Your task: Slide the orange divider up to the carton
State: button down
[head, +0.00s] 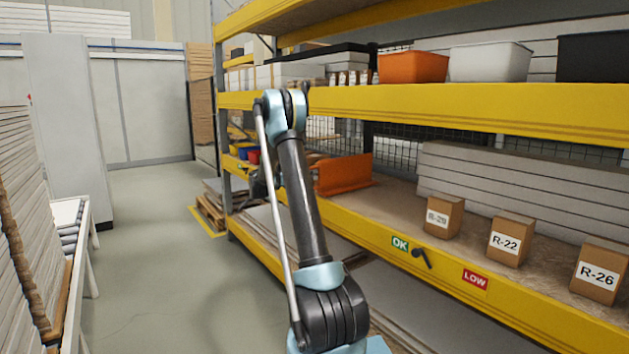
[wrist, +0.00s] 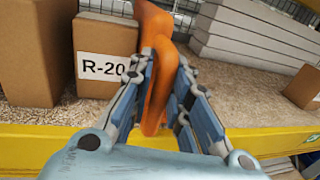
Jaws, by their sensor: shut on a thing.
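The orange divider (head: 345,173) stands upright on the shelf's lower deck in the head view. It also shows in the wrist view (wrist: 153,22), where my gripper (wrist: 166,64) is shut on its near edge, one finger on each side. A brown carton labelled R-20 (wrist: 105,45) stands just left of the divider in the wrist view. The divider overlaps the carton's right edge there, and I cannot tell whether they touch. In the head view my arm hides most of my gripper, and the R-20 carton is not clearly visible.
Another carton (wrist: 28,50) stands left of R-20. Cartons R-29 (head: 443,217), R-22 (head: 511,241) and R-26 (head: 600,271) stand farther right on the deck. The yellow shelf beam (head: 365,233) runs along the front edge. White boards (wrist: 250,45) lie stacked behind.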

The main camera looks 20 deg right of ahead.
jog(key=shift+w, duration=0.15)
jog(key=c, duration=1.6)
grip_release()
jog(key=shift+a, duration=0.15)
jog(key=a, duration=0.4)
jog(key=s+a, duration=0.1)
jog(key=a, duration=0.6)
jog(key=shift+s+a, duration=0.35)
jog(key=shift+s, duration=0.05)
